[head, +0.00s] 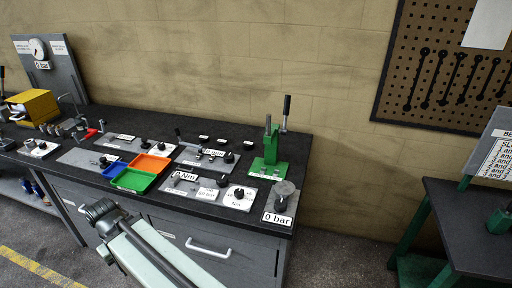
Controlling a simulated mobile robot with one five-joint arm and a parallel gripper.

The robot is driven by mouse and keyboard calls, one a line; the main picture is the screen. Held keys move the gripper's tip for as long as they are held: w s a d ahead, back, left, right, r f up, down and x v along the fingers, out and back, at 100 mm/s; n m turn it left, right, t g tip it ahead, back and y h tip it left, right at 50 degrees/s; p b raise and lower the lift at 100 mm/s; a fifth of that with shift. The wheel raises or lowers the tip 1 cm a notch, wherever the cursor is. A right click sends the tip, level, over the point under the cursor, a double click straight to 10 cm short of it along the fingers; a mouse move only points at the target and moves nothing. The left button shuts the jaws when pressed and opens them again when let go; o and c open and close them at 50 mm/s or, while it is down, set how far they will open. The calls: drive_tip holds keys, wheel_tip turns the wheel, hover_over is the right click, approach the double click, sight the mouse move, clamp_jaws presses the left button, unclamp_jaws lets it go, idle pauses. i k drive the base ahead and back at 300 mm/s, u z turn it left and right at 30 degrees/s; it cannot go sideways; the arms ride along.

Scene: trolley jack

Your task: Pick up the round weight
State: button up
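A round grey disc (285,188), which looks like the round weight, sits at the front right corner of the workbench. It rests on top of a short dark post, above a label reading "0 bar" (277,218). My arm reaches in from the bottom of the head view, and its dark end, where my gripper (100,210) seems to be, is in front of the bench drawers. It is well to the left of the disc and apart from it. The fingers cannot be made out, so whether they are open or shut does not show.
The dark workbench (100,188) holds orange (150,163), blue (115,170) and green (133,180) trays, and grey panels with knobs. A green lever press (268,160) stands just behind the disc. A second table (470,225) is at right, with open floor between.

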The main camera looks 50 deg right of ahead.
sight(248, 145)
drive_tip(key=z, duration=0.05)
drive_tip(key=i, duration=1.5)
drive_tip(key=u, duration=0.05)
